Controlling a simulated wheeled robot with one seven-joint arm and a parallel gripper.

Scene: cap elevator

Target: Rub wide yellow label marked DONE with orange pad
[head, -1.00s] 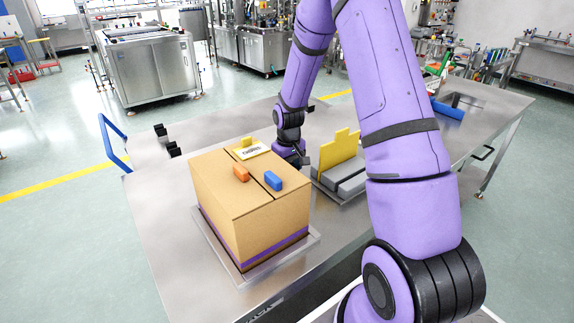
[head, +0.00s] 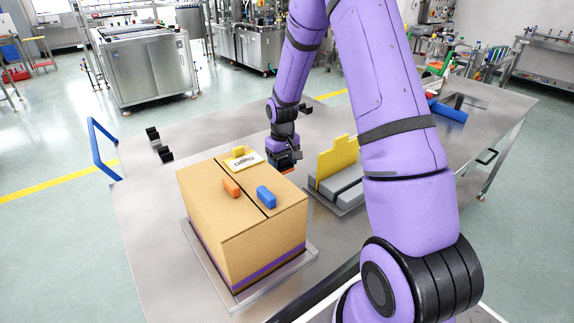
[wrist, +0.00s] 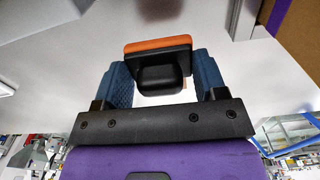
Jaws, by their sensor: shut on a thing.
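My gripper (wrist: 162,80) is shut on a black block with an orange face, the orange pad (wrist: 158,45), between its two blue fingers in the wrist view. In the head view the gripper (head: 284,162) hangs beside the far right side of the cardboard box (head: 232,232), with a sliver of orange below it. A white label with dark print (head: 242,162) and a yellow tab (head: 238,151) lies on the box's far top edge. Its print is too small to read. An upright stepped yellow plate (head: 336,160) stands right of the box; I see no writing on it.
An orange block (head: 231,187) and a blue block (head: 266,196) sit on the box top. The box stands on a metal tray (head: 247,292). Grey blocks (head: 347,189) lie beside the yellow plate. The table (head: 150,215) is clear left of the box.

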